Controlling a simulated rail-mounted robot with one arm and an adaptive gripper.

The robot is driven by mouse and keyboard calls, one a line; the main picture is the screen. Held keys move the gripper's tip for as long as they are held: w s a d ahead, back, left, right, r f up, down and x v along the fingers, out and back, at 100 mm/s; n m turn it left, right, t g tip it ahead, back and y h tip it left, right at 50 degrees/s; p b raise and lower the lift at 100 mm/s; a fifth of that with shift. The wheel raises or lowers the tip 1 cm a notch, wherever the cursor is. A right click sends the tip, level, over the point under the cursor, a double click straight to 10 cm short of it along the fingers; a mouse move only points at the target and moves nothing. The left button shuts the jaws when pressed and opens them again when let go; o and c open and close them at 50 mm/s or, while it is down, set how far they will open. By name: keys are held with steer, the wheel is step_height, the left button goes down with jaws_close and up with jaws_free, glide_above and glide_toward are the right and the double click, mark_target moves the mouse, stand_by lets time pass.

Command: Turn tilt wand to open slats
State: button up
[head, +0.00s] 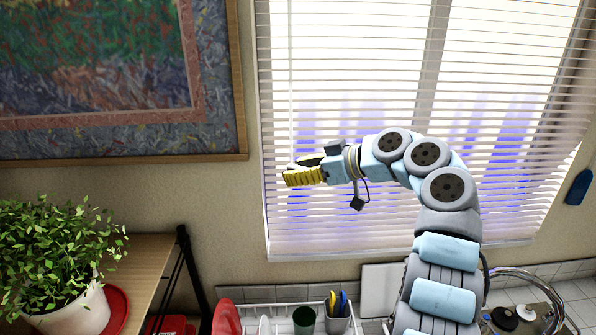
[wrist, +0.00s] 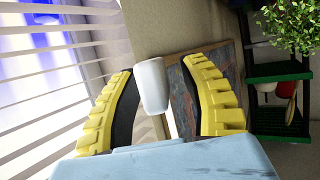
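The tilt wand (head: 290,70) is a thin pale line hanging in front of the left part of the blinds (head: 400,150). My gripper (head: 290,176) has yellow fingers and is at the wand's lower part, left of the blinds' middle. In the wrist view a white wand handle (wrist: 151,85) stands between the two yellow fingers with dark pads (wrist: 156,75). The fingers are apart, close to the handle on the left and with a gap on the right. Whether the left pad touches it is hard to tell. In the head view the fingers hide the handle.
A framed picture (head: 120,142) hangs on the wall left of the window. A potted plant (head: 55,255) stands on a wooden shelf (head: 150,265) at lower left. A dish rack (head: 270,308) with cups is below the window. Space around my gripper is clear.

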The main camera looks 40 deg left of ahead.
steer(key=v, duration=1.2)
stand_by(0.5)
